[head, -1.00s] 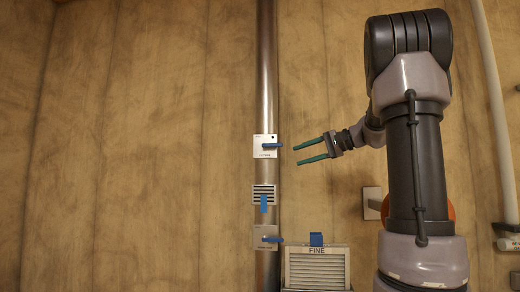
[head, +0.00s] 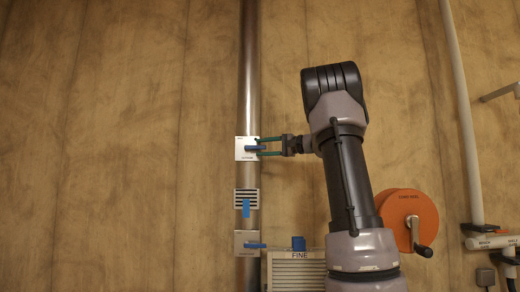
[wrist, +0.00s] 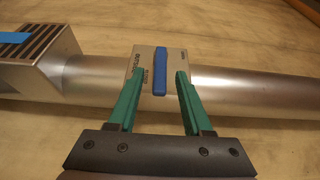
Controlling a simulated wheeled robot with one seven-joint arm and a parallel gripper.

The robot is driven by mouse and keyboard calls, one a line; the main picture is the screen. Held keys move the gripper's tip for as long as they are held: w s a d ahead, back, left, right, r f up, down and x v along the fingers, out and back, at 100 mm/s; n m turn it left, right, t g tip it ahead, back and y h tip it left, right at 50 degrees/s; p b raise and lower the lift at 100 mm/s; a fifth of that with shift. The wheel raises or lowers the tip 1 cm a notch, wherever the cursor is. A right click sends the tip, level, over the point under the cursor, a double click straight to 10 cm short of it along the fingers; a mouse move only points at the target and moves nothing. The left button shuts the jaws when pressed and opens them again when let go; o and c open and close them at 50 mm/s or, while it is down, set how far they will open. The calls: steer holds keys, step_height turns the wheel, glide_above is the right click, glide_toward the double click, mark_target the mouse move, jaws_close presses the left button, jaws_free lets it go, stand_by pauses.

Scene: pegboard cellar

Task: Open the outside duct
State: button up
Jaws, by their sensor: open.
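The upper white plate (head: 243,156) sits on the vertical metal duct pipe (head: 248,80) and carries a blue lever (head: 250,148) that points right. Its small label appears to read OUTSIDE, though it is hard to read. My gripper (head: 260,147) has come in from the right, with its green fingers open above and below the lever's end. In the wrist view the blue lever (wrist: 160,72) lies between the two open fingertips (wrist: 158,78), with a gap on each side. The plate (wrist: 145,62) shows behind the lever.
Below on the pipe are a slotted vent (head: 246,192) with a blue tab and a lower plate (head: 241,238) with another blue lever. A box marked FINE (head: 296,270) stands at the pipe's lower right. An orange reel (head: 408,220) is right of my arm.

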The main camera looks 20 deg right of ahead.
steer(key=shift+w+a, duration=0.5)
jaws_close()
stand_by(1.2)
